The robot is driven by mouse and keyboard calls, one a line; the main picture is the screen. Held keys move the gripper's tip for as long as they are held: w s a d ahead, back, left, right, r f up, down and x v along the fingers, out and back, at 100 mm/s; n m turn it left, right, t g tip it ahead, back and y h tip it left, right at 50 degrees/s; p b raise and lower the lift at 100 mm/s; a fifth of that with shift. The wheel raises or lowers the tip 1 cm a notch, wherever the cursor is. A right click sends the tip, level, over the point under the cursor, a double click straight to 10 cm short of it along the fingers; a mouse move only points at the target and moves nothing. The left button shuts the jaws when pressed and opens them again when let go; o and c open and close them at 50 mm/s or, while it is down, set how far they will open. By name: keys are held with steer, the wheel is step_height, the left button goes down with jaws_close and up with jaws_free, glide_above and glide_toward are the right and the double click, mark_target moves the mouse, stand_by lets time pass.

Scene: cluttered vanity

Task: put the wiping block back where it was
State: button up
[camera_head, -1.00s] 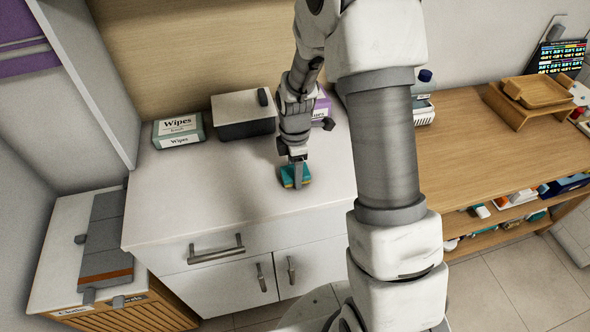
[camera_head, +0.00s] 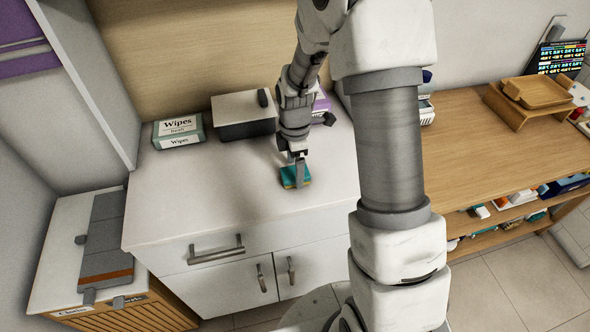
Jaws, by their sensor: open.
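The wiping block (camera_head: 290,179) is a small teal block with a yellow part. It rests on the white countertop (camera_head: 205,205), towards the front right of the cabinet. My gripper (camera_head: 297,181) points down at the block, with a finger in front of it. The jaws are open around or just above the block; the view is too small to tell if they touch it. My wrist and arm hide part of the counter behind.
A wipes box (camera_head: 178,132) and a black box with a grey lid (camera_head: 245,115) stand at the back of the counter. A purple-and-white box (camera_head: 321,103) is partly behind my arm. The counter's left and front are clear. A wooden desk (camera_head: 480,145) is at right.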

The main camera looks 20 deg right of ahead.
steer(key=s+r+m+t, duration=0.1)
steer(key=s+r+m, duration=0.3)
steer(key=r, duration=0.7)
steer(key=s+r+m+t, duration=0.1)
steer(key=s+r+m, duration=0.25)
steer(key=r, duration=0.75)
steer(key=s+r+m+t, duration=0.3)
steer(key=s+r+m, duration=0.2)
steer(key=s+m, duration=0.5)
steer(key=s, duration=0.3)
steer(key=shift+t+p, duration=0.3)
steer(key=shift+p, duration=0.1)
steer(key=shift+m, duration=0.25)
